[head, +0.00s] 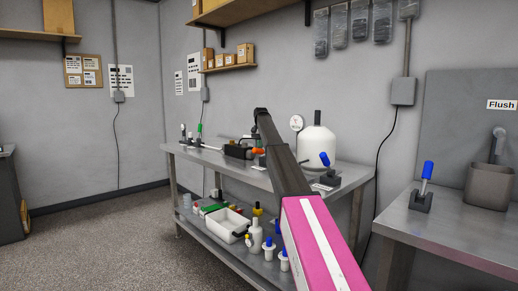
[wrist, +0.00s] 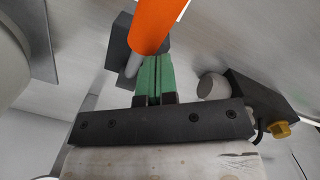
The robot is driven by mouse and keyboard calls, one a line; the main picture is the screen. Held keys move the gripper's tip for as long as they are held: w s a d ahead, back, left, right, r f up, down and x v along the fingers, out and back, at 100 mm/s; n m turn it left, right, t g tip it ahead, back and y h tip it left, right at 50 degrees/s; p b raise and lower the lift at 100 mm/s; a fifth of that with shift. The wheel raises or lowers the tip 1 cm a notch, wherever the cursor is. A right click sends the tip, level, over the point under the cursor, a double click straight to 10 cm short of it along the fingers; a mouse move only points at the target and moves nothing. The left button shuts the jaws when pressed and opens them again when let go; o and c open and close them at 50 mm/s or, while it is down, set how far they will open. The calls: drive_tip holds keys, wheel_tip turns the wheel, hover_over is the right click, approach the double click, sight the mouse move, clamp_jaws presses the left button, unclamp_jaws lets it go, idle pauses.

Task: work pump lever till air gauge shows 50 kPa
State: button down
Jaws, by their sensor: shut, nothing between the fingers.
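My gripper (wrist: 154,80) has its green fingers shut together with nothing between them. An orange handle (wrist: 157,24) stands just beyond the fingertips in the wrist view, on a grey rod above a dark block (wrist: 122,40). I cannot tell whether the fingers touch it. In the head view an orange handle (head: 258,150) shows on the bench beside my arm, partly hidden. A round white gauge (head: 296,123) stands by a white tank (head: 317,146) at the back of the bench. Its reading is too small to tell. My gripper's tips are not clear in the head view.
A blue-handled lever (head: 325,159) stands on the same bench (head: 350,174), right of my arm. Another blue lever (head: 427,171) is on the right counter (head: 450,232). Bottles and a white bin (head: 227,225) fill the lower shelf. The floor at left (head: 110,235) is clear.

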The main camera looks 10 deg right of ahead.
drive_tip(key=shift+r, duration=0.1)
wheel_tip(320, 180, up, 11)
drive_tip(key=shift+w+d+f, duration=0.15)
drive_tip(key=shift+w+f, duration=0.05)
drive_tip(key=shift+w, duration=0.25)
idle(1.4)
